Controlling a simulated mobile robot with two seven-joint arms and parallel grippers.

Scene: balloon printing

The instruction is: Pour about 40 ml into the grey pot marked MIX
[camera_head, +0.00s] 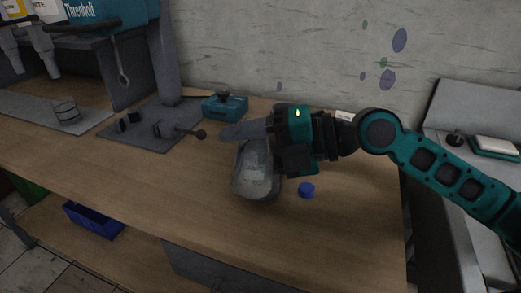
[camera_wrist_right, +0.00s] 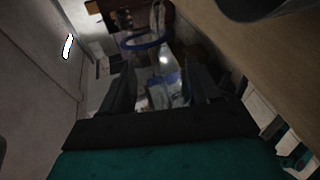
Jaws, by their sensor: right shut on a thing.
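My right gripper (camera_head: 262,143) reaches in from the right and is shut on a clear, pale container. In the right wrist view the container (camera_wrist_right: 165,78) shows between the two fingers, with a blue ring near it. In the head view a translucent pale shape (camera_head: 257,172) overlaps a dark grey rounded body just below the gripper. The grey rounded body (camera_head: 246,194) looks like the pot, but no MIX mark is readable. Whether the container touches the pot, its exact tilt, and any liquid stream cannot be told. My left gripper is not in view.
A blue cap (camera_head: 306,190) lies on the wooden table (camera_head: 345,215) right of the pot. A teal box (camera_head: 225,107) stands behind. The front table is clear.

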